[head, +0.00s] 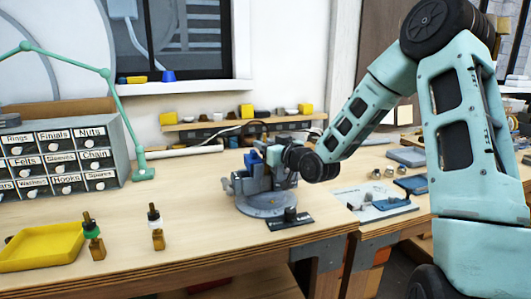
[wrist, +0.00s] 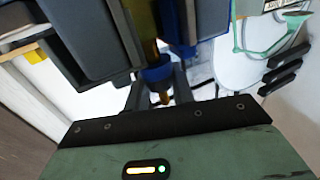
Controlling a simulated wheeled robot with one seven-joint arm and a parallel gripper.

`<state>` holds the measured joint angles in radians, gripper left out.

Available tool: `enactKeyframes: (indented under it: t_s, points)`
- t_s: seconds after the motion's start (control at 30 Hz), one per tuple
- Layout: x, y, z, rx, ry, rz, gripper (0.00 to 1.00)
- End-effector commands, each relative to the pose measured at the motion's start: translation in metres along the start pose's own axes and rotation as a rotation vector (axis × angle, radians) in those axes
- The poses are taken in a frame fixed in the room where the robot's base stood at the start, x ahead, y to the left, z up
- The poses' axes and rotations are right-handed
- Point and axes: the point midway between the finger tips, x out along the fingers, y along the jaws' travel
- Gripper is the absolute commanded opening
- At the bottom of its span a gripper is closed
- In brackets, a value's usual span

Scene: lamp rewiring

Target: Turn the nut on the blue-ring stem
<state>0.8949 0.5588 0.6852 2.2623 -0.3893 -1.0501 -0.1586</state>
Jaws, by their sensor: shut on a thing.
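The blue-ring stem shows in the wrist view as a brass rod with a blue ring (wrist: 157,72) around it. A short brass end (wrist: 165,98) sticks out past the ring. My gripper (wrist: 160,92) is shut at this end, one dark finger on each side. The nut itself is mostly hidden between the fingers, so I cannot make out its faces. In the head view my gripper (head: 287,160) is at the grey vise (head: 264,203) on the bench, where blue parts (head: 252,160) stand up. My wrist covers the stem there.
A dark labelled plate (head: 290,220) lies in front of the vise. A drawer cabinet (head: 62,155) and green lamp arm (head: 119,108) stand behind. A white sheet (head: 365,203) with parts lies at right.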

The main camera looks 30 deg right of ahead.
Motion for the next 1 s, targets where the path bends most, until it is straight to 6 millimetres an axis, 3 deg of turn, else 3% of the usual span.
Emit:
enactKeyframes:
  t_s: [1.0]
  points:
    - [0.0035,-0.0056,-0.0032,-0.010,0.003,0.948,0.01]
